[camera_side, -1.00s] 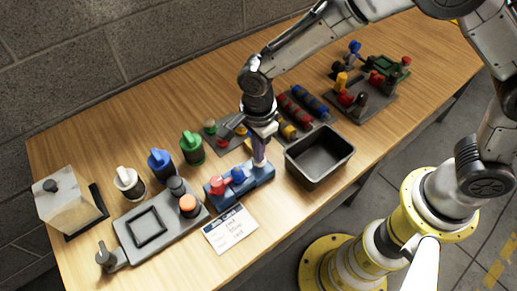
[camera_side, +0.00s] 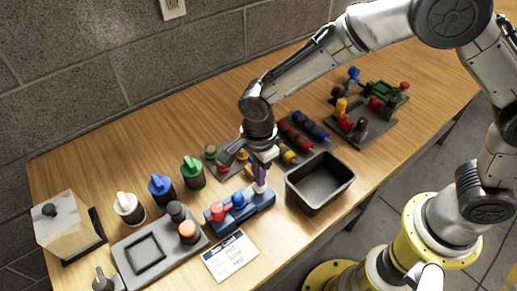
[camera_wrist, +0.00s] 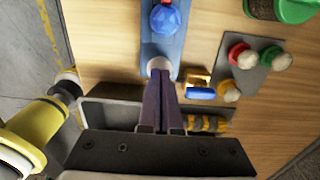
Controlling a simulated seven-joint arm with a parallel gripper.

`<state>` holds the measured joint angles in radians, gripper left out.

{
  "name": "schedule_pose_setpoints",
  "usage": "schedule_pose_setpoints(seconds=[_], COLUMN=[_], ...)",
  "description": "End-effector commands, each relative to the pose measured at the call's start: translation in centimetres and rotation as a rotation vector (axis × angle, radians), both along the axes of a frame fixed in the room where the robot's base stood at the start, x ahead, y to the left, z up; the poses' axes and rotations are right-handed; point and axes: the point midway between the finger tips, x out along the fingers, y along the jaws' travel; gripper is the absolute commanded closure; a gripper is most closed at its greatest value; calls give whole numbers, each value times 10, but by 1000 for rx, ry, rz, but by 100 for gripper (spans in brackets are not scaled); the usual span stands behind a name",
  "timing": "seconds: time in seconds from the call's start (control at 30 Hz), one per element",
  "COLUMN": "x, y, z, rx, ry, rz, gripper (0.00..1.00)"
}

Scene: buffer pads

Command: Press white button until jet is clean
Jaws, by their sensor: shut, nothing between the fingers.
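The white button (camera_wrist: 159,64) is a pale round cap at the near end of the blue button base (camera_wrist: 161,42) in the wrist view. In the side view, the white button (camera_side: 260,187) sits at the right end of the blue base (camera_side: 240,212), beside a blue button (camera_side: 238,200) and a red button (camera_side: 217,211). My gripper (camera_side: 262,172) is shut and empty, pointing down at the white button. In the wrist view, my gripper's fingertips (camera_wrist: 160,78) overlap the button's edge. I cannot tell whether it is pressed down. I cannot pick out the jet.
A black open bin (camera_side: 320,183) stands close right of the base. A job card (camera_side: 230,255) lies in front. A grey tray (camera_side: 145,252) with an orange-topped button is at left. Green, blue and white knobs (camera_side: 127,207) stand behind. Racks with coloured parts (camera_side: 360,125) are at right.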

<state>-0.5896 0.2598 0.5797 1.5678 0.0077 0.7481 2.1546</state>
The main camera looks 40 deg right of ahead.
Motion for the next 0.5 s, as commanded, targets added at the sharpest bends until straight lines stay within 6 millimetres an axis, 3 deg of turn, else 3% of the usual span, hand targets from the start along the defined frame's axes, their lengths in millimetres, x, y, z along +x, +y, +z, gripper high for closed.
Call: schedule_pose_setpoints(seconds=[0.3, 0.5], x=[3, 3], y=[1, 1], z=[73, 105], rx=[6, 5], ry=[-9, -8], rz=[0, 0], gripper=[100, 100])
